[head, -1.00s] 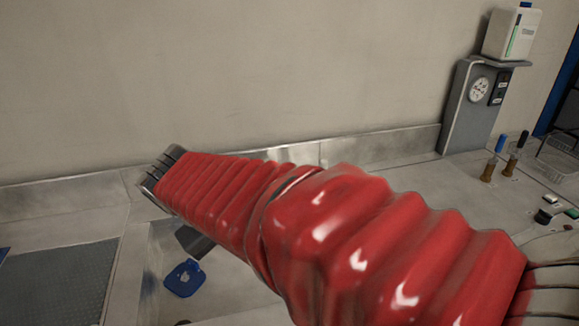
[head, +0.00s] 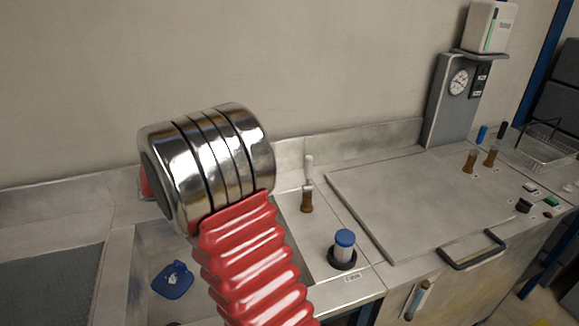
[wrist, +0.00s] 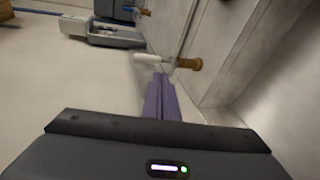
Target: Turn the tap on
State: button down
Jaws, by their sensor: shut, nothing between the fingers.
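A tap (head: 307,199) with a pale upright handle and a brass-coloured base stands on the bench right of my arm in the head view. A tap with a pale handle and brass base (wrist: 188,64) also shows in the wrist view, just beyond my fingertips. My gripper (wrist: 160,82) shows there as two purple fingers pressed together and empty. Their tips appear close to the handle; I cannot tell whether they touch it. In the head view, my arm hides the gripper.
Two more taps, blue-handled (head: 475,152) and black-handled (head: 495,147), stand at the back right near a wire basket (head: 545,148). A blue-capped cylinder (head: 344,246) stands at the bench front. A flat lid (head: 410,195) with a handle lies right of it. A blue object (head: 172,280) is in the sink.

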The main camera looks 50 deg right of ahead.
aim_at(308, 174)
jog(key=w+d+f+g+h, duration=0.1)
jog(key=w+d+f+h, duration=0.1)
jog(key=w+d, duration=0.3)
jog(key=shift+w+h, duration=0.35)
jog(key=shift+h, duration=0.45)
jog(key=shift+d, duration=0.1)
jog(key=s+d, duration=0.7)
jog(key=d, duration=0.2)
jog(key=shift+f, duration=0.1)
